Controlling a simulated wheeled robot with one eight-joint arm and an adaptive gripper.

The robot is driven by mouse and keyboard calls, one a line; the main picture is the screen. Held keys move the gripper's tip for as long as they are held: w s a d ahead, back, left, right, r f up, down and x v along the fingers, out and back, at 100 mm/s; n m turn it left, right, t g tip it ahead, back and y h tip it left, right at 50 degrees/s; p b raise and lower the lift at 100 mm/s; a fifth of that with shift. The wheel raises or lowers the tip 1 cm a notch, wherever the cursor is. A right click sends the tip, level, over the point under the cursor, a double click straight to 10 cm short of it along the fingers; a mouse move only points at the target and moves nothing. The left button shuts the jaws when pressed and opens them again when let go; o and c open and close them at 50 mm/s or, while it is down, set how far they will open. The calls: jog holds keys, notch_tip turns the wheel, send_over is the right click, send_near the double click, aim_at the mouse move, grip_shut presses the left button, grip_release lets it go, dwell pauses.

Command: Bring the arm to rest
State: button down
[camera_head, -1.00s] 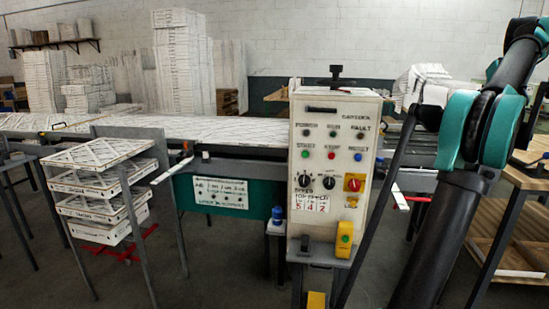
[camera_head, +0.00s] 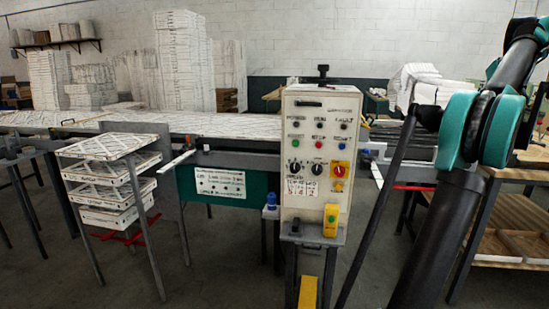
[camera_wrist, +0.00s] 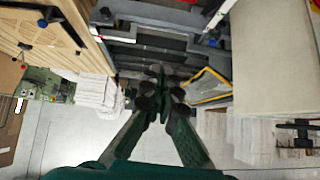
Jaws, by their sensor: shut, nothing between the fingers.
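My gripper (camera_wrist: 161,95) shows in the wrist view, its two green fingers brought together at dark tips with nothing between them. It points out over the machine's frame and is clear of any object. In the head view my dark arm with teal joints rises along the right side. The gripper itself is out of the head view.
A control panel (camera_head: 318,165) with buttons stands close at the centre. A conveyor (camera_head: 215,124) runs behind it. A rack of boxed filters (camera_head: 105,197) stands at left, a wooden bench (camera_head: 515,222) at right.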

jog(key=w+a+f+n+g+y, duration=0.1)
jog(key=w+a+f, duration=0.1)
jog(key=a+f, duration=0.55)
jog(key=w+a+f+y, duration=0.15)
jog(key=a+f, duration=0.35)
jog(key=a, duration=0.5)
jog(key=s+a+f+g, duration=0.2)
jog(key=s+a+f, duration=0.1)
jog(key=a+f, duration=1.1)
jog(key=s+a+f+n, duration=0.1)
jog(key=s+a+f, duration=0.9)
jog(key=a, duration=0.5)
jog(key=s+a+f+g, duration=0.1)
jog(key=s+a+f, duration=0.2)
jog(key=s+f, duration=0.4)
jog(key=s+a+f, duration=0.4)
jog(key=s+f, duration=0.3)
jog(key=s, duration=0.4)
jog(key=shift+s+a+f+n+g+h, duration=0.25)
jog(key=shift+f+n+g+h, duration=0.1)
jog(key=shift+n+g+h, duration=0.1)
